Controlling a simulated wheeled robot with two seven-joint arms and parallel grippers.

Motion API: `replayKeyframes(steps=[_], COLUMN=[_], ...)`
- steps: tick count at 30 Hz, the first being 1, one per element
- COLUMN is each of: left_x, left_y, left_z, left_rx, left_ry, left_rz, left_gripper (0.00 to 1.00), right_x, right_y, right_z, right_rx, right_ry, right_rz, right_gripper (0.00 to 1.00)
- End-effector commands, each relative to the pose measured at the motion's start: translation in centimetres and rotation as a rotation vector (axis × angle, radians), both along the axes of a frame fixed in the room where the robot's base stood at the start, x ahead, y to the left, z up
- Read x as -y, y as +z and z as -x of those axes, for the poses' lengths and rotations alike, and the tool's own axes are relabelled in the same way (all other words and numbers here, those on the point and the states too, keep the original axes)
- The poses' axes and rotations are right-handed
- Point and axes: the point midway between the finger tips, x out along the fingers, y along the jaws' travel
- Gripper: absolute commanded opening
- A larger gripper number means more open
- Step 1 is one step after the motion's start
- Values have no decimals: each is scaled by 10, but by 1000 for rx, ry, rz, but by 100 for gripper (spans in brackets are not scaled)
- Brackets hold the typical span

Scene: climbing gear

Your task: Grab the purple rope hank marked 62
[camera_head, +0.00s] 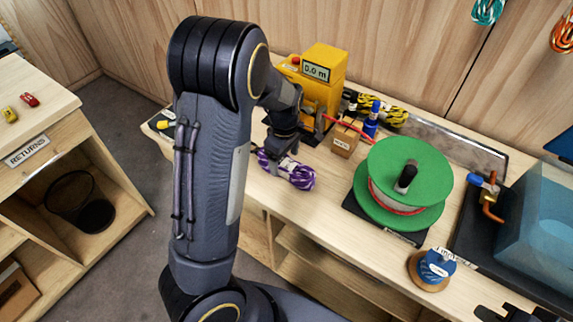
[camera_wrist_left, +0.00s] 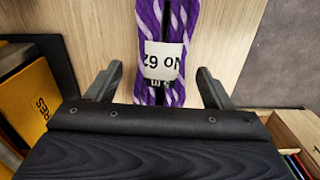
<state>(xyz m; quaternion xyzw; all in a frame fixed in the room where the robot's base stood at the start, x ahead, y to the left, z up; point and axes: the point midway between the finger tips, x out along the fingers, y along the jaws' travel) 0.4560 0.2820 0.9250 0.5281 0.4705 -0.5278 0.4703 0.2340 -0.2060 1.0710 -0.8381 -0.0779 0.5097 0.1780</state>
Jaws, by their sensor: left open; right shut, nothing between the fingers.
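The purple and white rope hank (camera_head: 290,172) lies on the wooden bench top, partly covered by my left gripper (camera_head: 280,152). In the left wrist view the hank (camera_wrist_left: 172,28) carries a white tag (camera_wrist_left: 163,61) reading No 62 upside down. My left gripper (camera_wrist_left: 158,80) is open, one finger on each side of the hank, with gaps on both sides. How far the fingertips are above the bench is hard to tell. My right gripper (camera_head: 515,313) shows only in part at the bottom right corner, shut and far from the hank.
A green spool (camera_head: 410,172) stands right of the hank, with a small cardboard box (camera_head: 345,138) and a yellow meter machine (camera_head: 322,80) behind. A blue and wooden spool (camera_head: 432,268) stands near the front edge. A returns shelf (camera_head: 40,105) is at left.

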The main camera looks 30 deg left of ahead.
Motion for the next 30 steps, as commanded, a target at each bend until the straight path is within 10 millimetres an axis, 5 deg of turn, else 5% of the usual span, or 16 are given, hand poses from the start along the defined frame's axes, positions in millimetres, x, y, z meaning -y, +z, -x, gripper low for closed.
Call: replayKeyframes(steps=[6, 14, 26, 30], left_x=[2, 2, 2, 2], left_y=[-26, -28, -28, -27], left_z=[1, 1, 1, 1], left_rx=[-2, 0, 0, 1], left_ry=[0, -1, -1, -1], left_rz=[0, 1, 1, 1], left_gripper=[75, 73, 21, 18], right_x=[0, 0, 0, 0], right_y=[3, 2, 2, 3], right_z=[0, 0, 0, 0], right_rx=[0, 0, 0, 0], right_ry=[0, 0, 0, 0], right_rz=[0, 0, 0, 0], right_gripper=[0, 0, 0, 0])
